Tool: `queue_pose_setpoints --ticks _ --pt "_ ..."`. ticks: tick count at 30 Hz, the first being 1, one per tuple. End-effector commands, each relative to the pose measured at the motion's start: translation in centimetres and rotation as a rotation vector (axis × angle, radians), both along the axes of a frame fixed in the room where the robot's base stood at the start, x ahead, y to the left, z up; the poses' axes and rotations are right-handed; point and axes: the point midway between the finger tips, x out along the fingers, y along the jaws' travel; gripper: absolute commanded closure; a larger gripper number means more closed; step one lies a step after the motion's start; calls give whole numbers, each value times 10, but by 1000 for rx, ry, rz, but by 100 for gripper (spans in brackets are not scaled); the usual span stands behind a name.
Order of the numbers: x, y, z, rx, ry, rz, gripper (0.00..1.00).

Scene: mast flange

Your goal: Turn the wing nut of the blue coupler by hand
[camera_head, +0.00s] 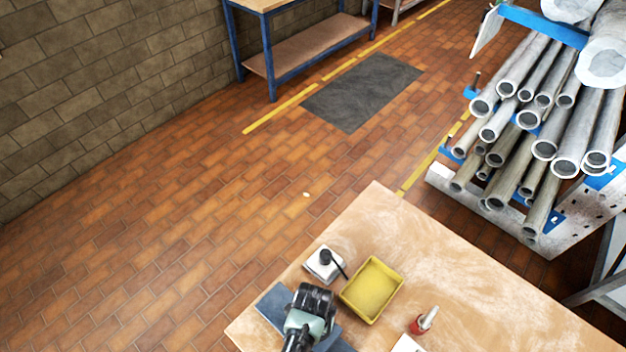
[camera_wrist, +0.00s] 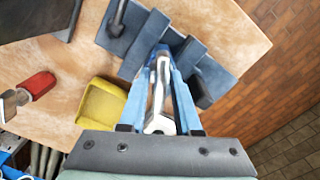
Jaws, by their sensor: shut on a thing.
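My gripper (camera_wrist: 162,58) has two blue fingers, closed on a silver metal piece (camera_wrist: 158,112) with a forked, spanner-like near end. In the head view my gripper (camera_head: 313,302) is a dark shape low over the table. A slate-blue plate with raised blocks (camera_wrist: 143,38) lies right under the fingertips; part of it shows beside my gripper in the head view (camera_head: 272,304). I cannot make out a separate wing nut or tell the coupler from the plate, because the fingers and the silver piece cover the middle. Whether the silver piece touches the plate is unclear.
On the wooden table (camera_head: 480,290) stand a yellow tray (camera_head: 372,290), a pale block with a black rod (camera_head: 324,263) and a red-handled item (camera_head: 424,320). The tray is close to my gripper. A pipe rack (camera_head: 540,130) stands beyond, at the right. The table's right part is mostly clear.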

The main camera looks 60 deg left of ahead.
Motion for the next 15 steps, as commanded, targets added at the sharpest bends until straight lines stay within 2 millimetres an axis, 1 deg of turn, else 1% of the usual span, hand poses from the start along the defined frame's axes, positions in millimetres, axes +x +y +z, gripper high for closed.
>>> queue_pose_setpoints --ticks 3,5,6,8,15 --pt "-1 -1 -1 -1 2 119 100" --pt "-1 -1 -1 -1 2 167 100" --pt "-1 -1 -1 -1 2 161 61" --pt "-1 -1 -1 -1 2 158 51" --pt "-1 0 -1 0 1 156 51"
